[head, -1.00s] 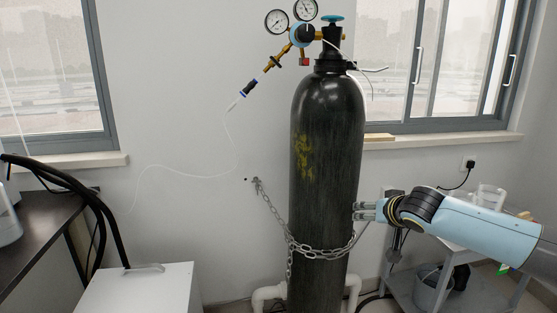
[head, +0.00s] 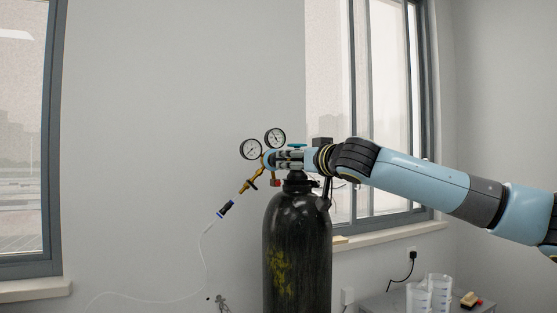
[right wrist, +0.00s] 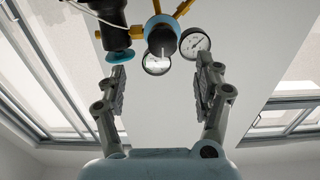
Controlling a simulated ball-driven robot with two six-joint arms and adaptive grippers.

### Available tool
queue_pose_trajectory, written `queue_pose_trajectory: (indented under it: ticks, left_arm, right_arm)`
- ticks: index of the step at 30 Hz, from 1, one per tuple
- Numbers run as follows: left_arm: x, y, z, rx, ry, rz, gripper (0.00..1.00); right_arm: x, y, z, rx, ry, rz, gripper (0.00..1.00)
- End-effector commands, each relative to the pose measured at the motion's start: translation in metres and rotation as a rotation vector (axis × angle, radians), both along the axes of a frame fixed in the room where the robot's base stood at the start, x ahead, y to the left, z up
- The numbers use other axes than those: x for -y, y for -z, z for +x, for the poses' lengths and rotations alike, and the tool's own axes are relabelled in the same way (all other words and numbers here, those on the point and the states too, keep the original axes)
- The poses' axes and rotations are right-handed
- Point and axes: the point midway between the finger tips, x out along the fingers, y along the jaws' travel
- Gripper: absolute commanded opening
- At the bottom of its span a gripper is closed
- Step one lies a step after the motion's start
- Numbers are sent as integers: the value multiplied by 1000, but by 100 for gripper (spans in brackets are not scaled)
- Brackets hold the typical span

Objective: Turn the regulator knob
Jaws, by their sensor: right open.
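The regulator (head: 261,167) is brass with two round gauges, mounted on top of a black gas cylinder (head: 297,235). Its black round knob with a white line and pale blue rim (right wrist: 161,38) shows in the right wrist view, just beyond the fingertips and between their lines. In the head view the knob is mostly hidden by my right gripper (head: 288,159), which reaches in from the right across the cylinder's neck. My right gripper (right wrist: 162,72) is open, its fingers apart and nothing between them. My left gripper is not in view.
A blue valve handwheel (right wrist: 119,56) sits beside the left finger in the right wrist view. A hose connector (head: 225,209) hangs below. A cart with beakers (head: 419,297) is low right.

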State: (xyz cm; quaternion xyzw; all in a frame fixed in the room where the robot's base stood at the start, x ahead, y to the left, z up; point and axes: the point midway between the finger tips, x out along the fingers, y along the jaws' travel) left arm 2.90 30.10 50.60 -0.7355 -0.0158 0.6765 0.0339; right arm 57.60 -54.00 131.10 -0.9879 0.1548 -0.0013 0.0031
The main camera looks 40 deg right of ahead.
Motion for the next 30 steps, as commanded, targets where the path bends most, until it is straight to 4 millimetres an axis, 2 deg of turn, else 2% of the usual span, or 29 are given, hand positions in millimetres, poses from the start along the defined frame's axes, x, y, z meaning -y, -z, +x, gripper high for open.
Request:
queue_pose_trajectory:
  ticks: [5, 15, 21, 30]
  left_arm:
    - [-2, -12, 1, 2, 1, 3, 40]
    - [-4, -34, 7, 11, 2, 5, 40]
    - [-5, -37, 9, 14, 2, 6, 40]
    - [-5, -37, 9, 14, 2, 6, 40]
  right_arm:
    - [4, -2, 21, 5, -3, 12, 69]
    - [23, -2, 80, 2, -3, 8, 69]
    - [28, 0, 95, 0, -4, 4, 69]
    - [28, 1, 97, -1, -4, 1, 69]
